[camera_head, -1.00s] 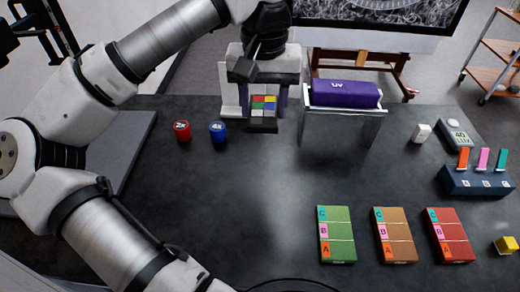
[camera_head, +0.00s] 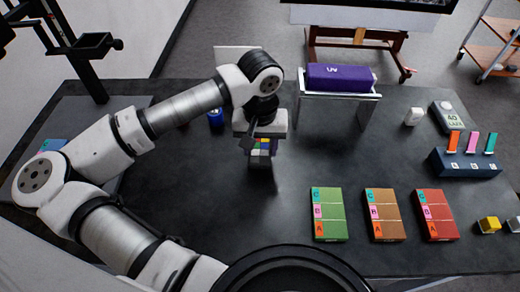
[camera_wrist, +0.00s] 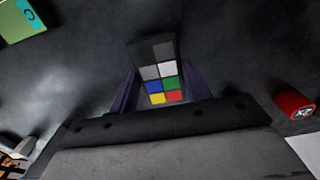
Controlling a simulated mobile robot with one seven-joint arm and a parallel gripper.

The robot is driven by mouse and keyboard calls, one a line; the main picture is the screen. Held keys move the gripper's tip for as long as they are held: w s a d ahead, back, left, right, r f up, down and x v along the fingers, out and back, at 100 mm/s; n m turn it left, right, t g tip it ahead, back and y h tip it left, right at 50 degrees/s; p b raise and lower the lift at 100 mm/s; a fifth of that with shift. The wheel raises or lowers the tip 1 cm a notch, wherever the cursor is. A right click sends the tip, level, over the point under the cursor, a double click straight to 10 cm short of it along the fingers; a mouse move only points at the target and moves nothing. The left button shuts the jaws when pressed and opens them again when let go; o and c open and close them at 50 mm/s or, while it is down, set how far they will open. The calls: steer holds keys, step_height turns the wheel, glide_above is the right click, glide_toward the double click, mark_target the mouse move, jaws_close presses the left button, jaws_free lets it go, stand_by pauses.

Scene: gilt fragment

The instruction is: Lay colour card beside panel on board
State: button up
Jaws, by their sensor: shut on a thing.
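The colour card (camera_head: 263,146), with coloured and grey squares, hangs in my gripper (camera_head: 262,157) over the middle of the dark table. The wrist view shows the card (camera_wrist: 158,71) between the two purple fingers of my gripper (camera_wrist: 160,91), which is shut on it. The card looks clear of the table, but its exact height is hard to tell. A flat grey board (camera_head: 85,112) lies at the table's left, partly behind my arm. A blue patch (camera_head: 53,145) shows there; whether it belongs to the panel I cannot tell. No panel is clearly visible.
A blue cylinder (camera_head: 216,118) stands behind my arm; a red one (camera_wrist: 294,103) shows in the wrist view. A purple UV lamp (camera_head: 341,77) sits on a metal stand. Green (camera_head: 328,214), brown (camera_head: 383,215) and red (camera_head: 435,215) lettered blocks lie front right. The table's centre is fairly clear.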

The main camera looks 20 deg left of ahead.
mark_target(260, 150)
step_height(260, 150, down, 3)
steer(key=shift+r, duration=0.1)
steer(key=shift+f, duration=0.3)
steer(key=o, duration=1)
steer(key=shift+r, duration=0.1)
steer(key=shift+c, duration=0.2)
